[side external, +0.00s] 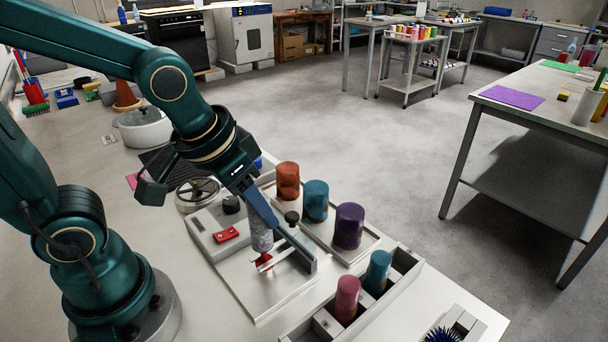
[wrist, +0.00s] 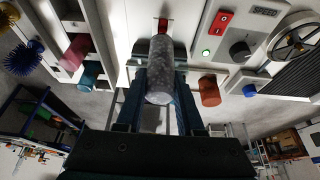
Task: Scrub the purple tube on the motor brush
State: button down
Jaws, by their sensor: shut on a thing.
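The purple tube (side external: 349,225) stands upright at the near end of a white rack, apart from my gripper. My gripper (side external: 275,235) points down over the white motor unit (side external: 215,218). It is shut on a grey speckled cylinder (side external: 262,236), which also shows between the fingers in the wrist view (wrist: 160,85). A red part (side external: 264,261) sits at the cylinder's lower end; whether they are joined I cannot tell. A blue bristle brush (side external: 443,335) is at the bottom right edge, also in the wrist view (wrist: 22,58). The purple tube cannot be made out in the wrist view.
An orange tube (side external: 288,181) and a teal tube (side external: 315,201) share the purple tube's rack. Another teal tube (side external: 378,272) and a pink tube (side external: 347,300) stand in a nearer holder. The unit has a red switch (side external: 226,234), black knob and lit green lamp (wrist: 205,52).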

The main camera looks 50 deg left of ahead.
jog(key=shift+f, duration=1.5)
jog(key=shift+r, duration=0.15)
dwell(0.4)
jog(key=shift+r, duration=0.95)
dwell(0.7)
jog(key=shift+r, duration=4.3)
